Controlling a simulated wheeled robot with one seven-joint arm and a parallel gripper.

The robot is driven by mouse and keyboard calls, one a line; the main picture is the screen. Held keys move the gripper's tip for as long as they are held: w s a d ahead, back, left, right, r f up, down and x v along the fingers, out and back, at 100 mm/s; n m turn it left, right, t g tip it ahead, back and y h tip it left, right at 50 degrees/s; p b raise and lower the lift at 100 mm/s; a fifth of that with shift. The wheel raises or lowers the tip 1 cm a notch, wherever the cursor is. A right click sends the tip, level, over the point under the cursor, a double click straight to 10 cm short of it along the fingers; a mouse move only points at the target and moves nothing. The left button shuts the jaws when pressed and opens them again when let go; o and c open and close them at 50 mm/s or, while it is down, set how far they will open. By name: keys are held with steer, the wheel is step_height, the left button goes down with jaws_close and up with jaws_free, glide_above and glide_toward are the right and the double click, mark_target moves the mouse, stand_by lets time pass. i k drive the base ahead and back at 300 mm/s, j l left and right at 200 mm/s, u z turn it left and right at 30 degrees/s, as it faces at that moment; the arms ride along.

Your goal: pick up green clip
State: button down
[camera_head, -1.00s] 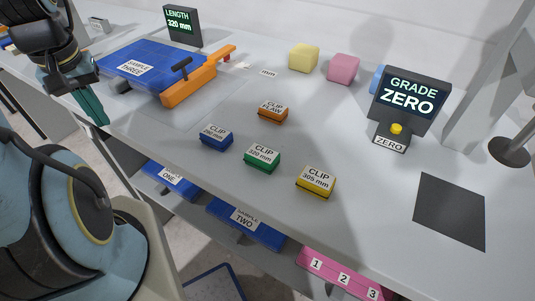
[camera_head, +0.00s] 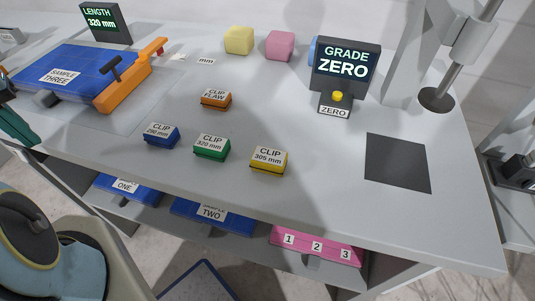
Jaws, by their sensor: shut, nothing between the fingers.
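The green clip (camera_head: 211,149), labelled "CLIP 320 mm", lies on the grey table top in the middle of a row near the front edge. The blue clip (camera_head: 161,135), labelled 290 mm, is to its left, and the yellow clip (camera_head: 269,160), labelled 305 mm, is to its right. The orange clip (camera_head: 216,99), labelled FLAW, lies behind it. My gripper (camera_head: 16,128) shows only partly at the far left edge, with teal fingers shut and empty. It is well to the left of the green clip, apart from it.
A blue sample three board (camera_head: 62,75) with an orange clamp bar (camera_head: 135,80) lies at the left. A "GRADE ZERO" display (camera_head: 347,62) stands behind a yellow button (camera_head: 338,96). A dark square pad (camera_head: 398,163) is at the right. Blue samples and a pink numbered tray (camera_head: 317,246) sit below.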

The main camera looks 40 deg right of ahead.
mark_target(211, 147)
steer(key=k+j+u, duration=0.25)
steer(key=k+j, duration=0.35)
steer(key=k+j+u, duration=0.25)
steer(key=k+j, duration=0.35)
steer(key=j, duration=0.1)
